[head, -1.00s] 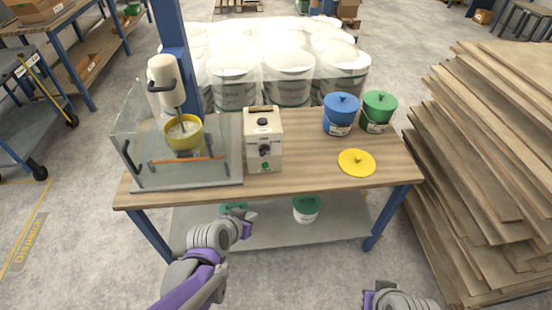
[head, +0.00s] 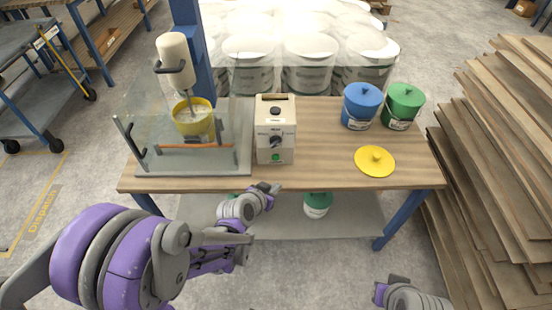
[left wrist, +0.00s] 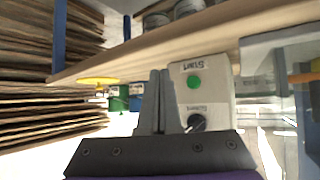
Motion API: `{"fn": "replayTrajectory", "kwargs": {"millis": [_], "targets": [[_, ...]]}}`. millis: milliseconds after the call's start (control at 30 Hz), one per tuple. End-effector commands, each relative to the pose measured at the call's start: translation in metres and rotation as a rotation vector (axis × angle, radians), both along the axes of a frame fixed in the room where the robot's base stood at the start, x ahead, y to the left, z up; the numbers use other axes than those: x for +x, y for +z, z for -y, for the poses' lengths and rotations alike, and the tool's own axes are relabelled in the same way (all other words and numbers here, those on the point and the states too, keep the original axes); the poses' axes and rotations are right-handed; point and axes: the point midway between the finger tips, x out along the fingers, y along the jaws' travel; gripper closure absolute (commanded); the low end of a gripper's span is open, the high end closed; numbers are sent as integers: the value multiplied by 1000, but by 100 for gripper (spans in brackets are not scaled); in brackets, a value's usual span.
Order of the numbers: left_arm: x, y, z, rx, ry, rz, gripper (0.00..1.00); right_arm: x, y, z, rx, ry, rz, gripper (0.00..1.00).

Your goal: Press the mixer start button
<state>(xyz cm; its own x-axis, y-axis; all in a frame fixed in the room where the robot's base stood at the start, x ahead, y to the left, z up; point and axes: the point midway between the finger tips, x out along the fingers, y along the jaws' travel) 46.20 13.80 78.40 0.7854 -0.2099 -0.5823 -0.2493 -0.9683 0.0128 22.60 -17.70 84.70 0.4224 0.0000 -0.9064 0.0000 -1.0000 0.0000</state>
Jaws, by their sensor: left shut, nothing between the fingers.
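The mixer control box (head: 276,132) is a beige box on the wooden table, with a dark knob (head: 277,142) on its front. The green start button (head: 276,157) is low on that front. In the left wrist view, which is upside down, the button (left wrist: 194,82) sits beside a "Start" label. My left gripper (head: 270,190) is shut and empty, in front of the table edge and below the button, apart from it. In the wrist view its fingers (left wrist: 156,98) point toward the box, left of the button. My right gripper (head: 384,290) is at the lower right; its fingers are unclear.
The mixer (head: 174,62) and its yellow bowl (head: 194,122) stand behind a clear guard (head: 135,160) left of the box. A blue bucket (head: 360,107), a green bucket (head: 402,106) and a yellow lid (head: 374,162) are on the right. Table (head: 325,150) space right of the box is clear.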

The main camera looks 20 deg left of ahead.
Motion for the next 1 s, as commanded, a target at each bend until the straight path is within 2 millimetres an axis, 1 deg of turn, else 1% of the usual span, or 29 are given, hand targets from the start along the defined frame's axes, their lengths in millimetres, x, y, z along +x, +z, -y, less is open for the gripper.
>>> {"fn": "replayTrajectory", "kwargs": {"millis": [400,500,700,1000], "targets": [[55,1,-16,1,0,0,100,2,12,0,0,0,4,100],[65,0,-19,0,1,0,100,1,11,0,0,0,4,100],[76,0,-22,1,1,0,100,1,11,0,0,0,4,100],[78,0,-23,1,0,0,100,1,11,0,0,0,4,100]]}}
